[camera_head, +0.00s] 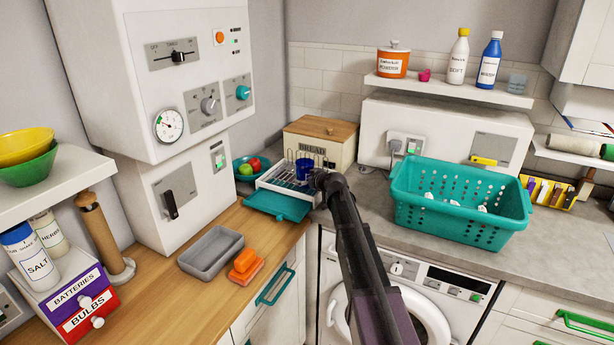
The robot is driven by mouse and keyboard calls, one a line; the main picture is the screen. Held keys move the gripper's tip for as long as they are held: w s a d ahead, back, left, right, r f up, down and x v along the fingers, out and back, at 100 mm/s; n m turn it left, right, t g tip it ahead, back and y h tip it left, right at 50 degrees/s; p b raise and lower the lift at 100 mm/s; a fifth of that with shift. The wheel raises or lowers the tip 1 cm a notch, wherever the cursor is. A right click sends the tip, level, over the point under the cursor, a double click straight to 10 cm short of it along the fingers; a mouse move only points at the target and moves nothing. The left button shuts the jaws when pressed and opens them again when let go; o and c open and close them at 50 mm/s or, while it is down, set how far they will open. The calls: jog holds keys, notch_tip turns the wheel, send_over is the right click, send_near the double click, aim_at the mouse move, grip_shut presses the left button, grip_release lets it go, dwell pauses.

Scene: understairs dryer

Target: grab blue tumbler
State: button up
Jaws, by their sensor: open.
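A dark blue tumbler (304,167) stands in the white wire dish rack (268,182) on the counter, near the back corner. My arm reaches away from the camera, and my gripper (317,178) is at its far end, just right of the tumbler and over the rack's right side. My gripper is small in view and mostly hidden by my own arm. It is open. I cannot tell whether it touches the tumbler or whether the tumbler is between the fingers.
A bread box (320,142) stands behind the rack, and a bowl of fruit (251,167) at its left. A teal tray (279,205) lies in front. A teal basket (458,205) stands to the right. A grey tub (211,252) and orange sponges (245,266) sit nearer on the wooden counter.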

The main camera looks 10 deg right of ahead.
aim_at(307, 171)
jog(key=c, duration=1)
jog(key=shift+o, duration=0.2)
jog(key=shift+r, duration=0.1)
notch_tip(307, 171, up, 3)
jog(key=p, duration=0.3)
jog(key=shift+r+p, duration=0.15)
jog(key=shift+p, duration=0.15)
jog(key=s+d, duration=0.4)
jog(key=s, duration=0.2)
jog(key=s+d+r+p, duration=0.1)
jog(key=s+d, duration=0.3)
jog(key=s, duration=0.3)
jog(key=shift+s+d+r, duration=0.25)
jog(key=shift+s, duration=0.05)
